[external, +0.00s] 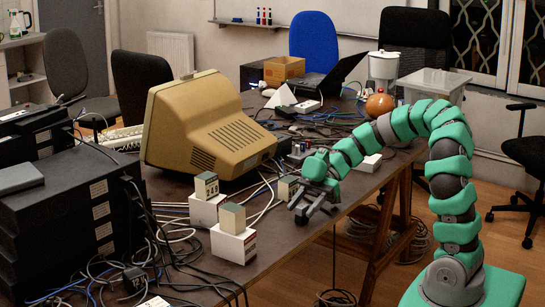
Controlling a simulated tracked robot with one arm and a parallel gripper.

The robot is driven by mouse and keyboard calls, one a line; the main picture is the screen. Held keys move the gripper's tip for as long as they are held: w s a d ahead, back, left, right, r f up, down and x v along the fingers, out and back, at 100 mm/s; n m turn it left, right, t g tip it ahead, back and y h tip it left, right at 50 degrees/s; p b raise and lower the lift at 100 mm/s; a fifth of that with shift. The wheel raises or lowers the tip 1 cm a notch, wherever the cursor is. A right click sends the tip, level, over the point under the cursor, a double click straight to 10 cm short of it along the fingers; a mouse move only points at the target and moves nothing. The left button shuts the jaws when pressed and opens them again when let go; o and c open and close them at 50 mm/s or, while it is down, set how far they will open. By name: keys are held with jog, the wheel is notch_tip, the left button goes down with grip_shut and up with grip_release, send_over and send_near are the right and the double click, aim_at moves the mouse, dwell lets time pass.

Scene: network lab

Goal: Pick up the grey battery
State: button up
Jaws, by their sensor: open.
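Several small pale boxes with grey-green sides or tops stand near the table's front edge; I cannot tell for sure which is the grey battery. One box (206,186) sits on a white block (205,211). Another box (232,218) sits on a second white block (234,246), nearer the camera. A third box (287,188) stands just left of my gripper, partly hidden by it. My gripper (309,213) is open, low over the table's front edge, with its jaws pointing down. It appears empty. Whether it touches the third box is unclear.
A beige monitor (210,128) lies tilted behind the boxes. Black stacked equipment (65,215) fills the left. Loose cables (180,240) run across the table around the blocks. A brown round pot (380,104) and a laptop (335,75) stand farther back.

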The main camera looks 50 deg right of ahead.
aim_at(305, 204)
grip_shut()
jog(key=shift+r, duration=0.1)
jog(key=shift+r+p, duration=0.7)
jog(key=shift+r, duration=0.9)
jog(key=shift+s+r, duration=0.1)
jog(key=shift+r, duration=0.1)
jog(key=s+d+r+p, duration=0.1)
jog(key=s+p, duration=0.1)
jog(key=s, duration=1.3)
jog(key=shift+s+d+r, duration=0.15)
jog(key=shift+s+d, duration=0.1)
jog(key=shift+s, duration=0.1)
